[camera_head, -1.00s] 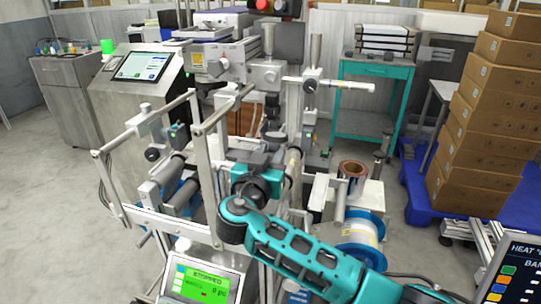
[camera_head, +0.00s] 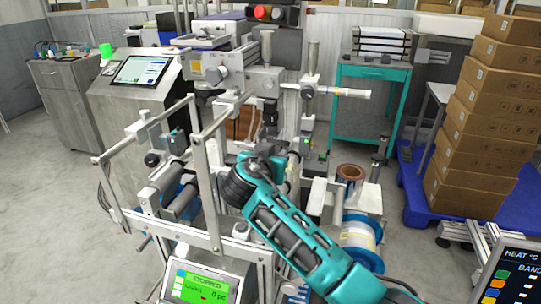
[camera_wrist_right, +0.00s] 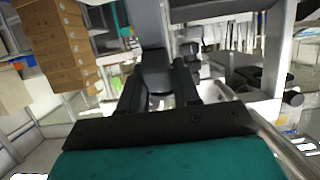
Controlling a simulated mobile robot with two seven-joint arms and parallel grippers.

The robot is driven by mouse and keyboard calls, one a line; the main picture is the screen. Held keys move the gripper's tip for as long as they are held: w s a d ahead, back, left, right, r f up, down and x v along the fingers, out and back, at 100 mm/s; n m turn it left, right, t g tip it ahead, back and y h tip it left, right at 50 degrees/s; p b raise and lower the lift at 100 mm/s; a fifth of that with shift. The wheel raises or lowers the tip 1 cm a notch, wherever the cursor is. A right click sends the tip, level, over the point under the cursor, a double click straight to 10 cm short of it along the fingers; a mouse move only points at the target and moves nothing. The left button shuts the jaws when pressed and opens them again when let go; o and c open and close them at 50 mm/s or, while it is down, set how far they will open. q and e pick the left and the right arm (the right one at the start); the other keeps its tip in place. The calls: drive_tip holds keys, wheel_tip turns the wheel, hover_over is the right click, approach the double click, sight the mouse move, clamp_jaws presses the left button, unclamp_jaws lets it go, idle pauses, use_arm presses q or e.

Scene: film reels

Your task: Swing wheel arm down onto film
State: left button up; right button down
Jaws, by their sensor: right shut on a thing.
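My right gripper (camera_head: 262,158), on the teal arm from the lower right, reaches into the middle of the machine. In the right wrist view its two dark fingers (camera_wrist_right: 160,92) are shut on a dark grey block (camera_wrist_right: 156,72), which seems to be part of the wheel arm. The block joins a grey upright above it. In the head view my own wrist hides most of the held part. A spool with a blue flange and pale film (camera_head: 358,236) sits low on the machine's right side. Whether the wheel touches film cannot be seen. My left gripper is not in view.
Metal frame bars (camera_head: 207,185) stand close to the left of my right arm. A brown reel (camera_head: 350,172) lies to the right. Stacked cartons (camera_head: 485,125) stand farther right. Floor at left is clear.

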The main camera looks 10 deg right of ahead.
drive_tip(key=shift+w+d+f+g+y+p, duration=0.15)
drive_tip(key=shift+w+d+f+g+y, duration=0.1)
drive_tip(key=shift+w+g, duration=0.3)
drive_tip(key=shift+w+d+f+g+y+p, duration=0.1)
drive_tip(key=shift+w+f+g+y, duration=0.1)
drive_tip(key=shift+w+f+g, duration=0.3)
drive_tip(key=shift+w+d+f+g+y+p, duration=0.15)
drive_tip(key=shift+w+d+g+y, duration=0.2)
drive_tip(key=shift+g, duration=0.3)
drive_tip(key=shift+a+r, duration=0.1)
drive_tip(key=shift+a, duration=0.05)
drive_tip(key=c, duration=0.9)
unclamp_jaws()
drive_tip(key=v, duration=1.2)
drive_tip(key=shift+s+a+r, duration=0.25)
drive_tip(key=shift+s, duration=0.05)
drive_tip(key=shift+f, duration=0.1)
